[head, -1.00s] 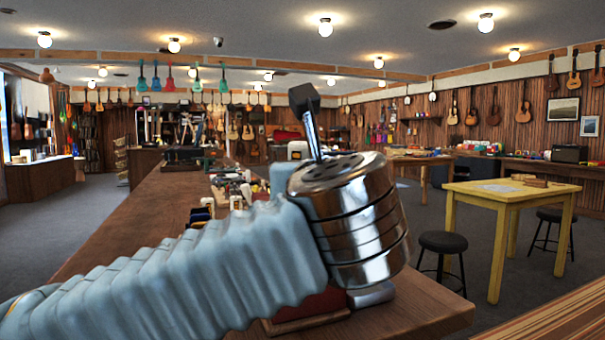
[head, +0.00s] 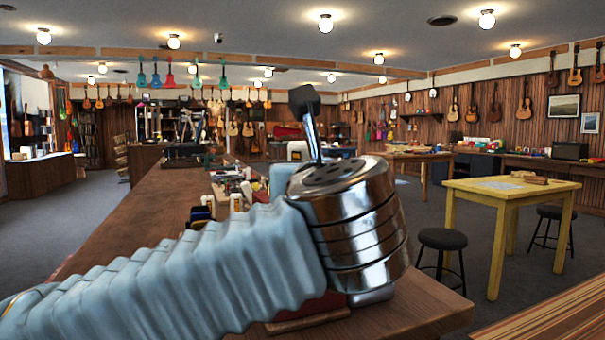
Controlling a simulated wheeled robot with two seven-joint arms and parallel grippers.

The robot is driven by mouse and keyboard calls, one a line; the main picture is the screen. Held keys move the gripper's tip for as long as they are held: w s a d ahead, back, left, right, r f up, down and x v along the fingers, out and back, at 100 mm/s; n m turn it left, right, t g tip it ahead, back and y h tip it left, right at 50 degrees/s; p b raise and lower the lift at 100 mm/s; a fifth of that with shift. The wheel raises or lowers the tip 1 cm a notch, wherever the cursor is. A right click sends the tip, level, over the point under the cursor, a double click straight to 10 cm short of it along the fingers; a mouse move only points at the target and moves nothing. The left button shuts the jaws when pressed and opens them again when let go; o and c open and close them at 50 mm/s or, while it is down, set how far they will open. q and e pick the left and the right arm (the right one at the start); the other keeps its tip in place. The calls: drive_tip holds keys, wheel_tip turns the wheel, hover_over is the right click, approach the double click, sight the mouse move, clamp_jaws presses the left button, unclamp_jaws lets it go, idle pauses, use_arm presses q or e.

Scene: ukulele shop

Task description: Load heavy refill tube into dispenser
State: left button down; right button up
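My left arm comes in from the left in a pale blue ribbed sleeve and crosses the front of the head view. It ends in a shiny metal cylinder. A thin rod with a black tip (head: 304,99) stands up behind the cylinder and may be part of my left gripper. I cannot make out two fingers or anything held. My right gripper is not in view. I cannot pick out the refill tube or the dispenser for certain. A dark red object (head: 312,306) on the counter is mostly hidden behind the cylinder.
A long wooden counter (head: 125,222) runs away from me, with small bottles (head: 236,202) and other small items along its right side. A yellow table (head: 540,190) and a black stool (head: 443,240) stand on the right. Grey carpet (head: 62,224) lies open on the left.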

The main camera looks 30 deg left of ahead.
use_arm(q)
drive_tip(key=shift+f+b, duration=0.3)
drive_tip(key=shift+f, duration=0.2)
drive_tip(key=shift+r, duration=0.15)
drive_tip(key=shift+r+p, duration=0.55)
drive_tip(key=shift+r, duration=0.15)
drive_tip(key=shift+f+b, duration=0.55)
drive_tip(key=shift+f, duration=0.35)
idle(0.6)
drive_tip(key=c, duration=1)
unclamp_jaws()
drive_tip(key=shift+r, duration=0.1)
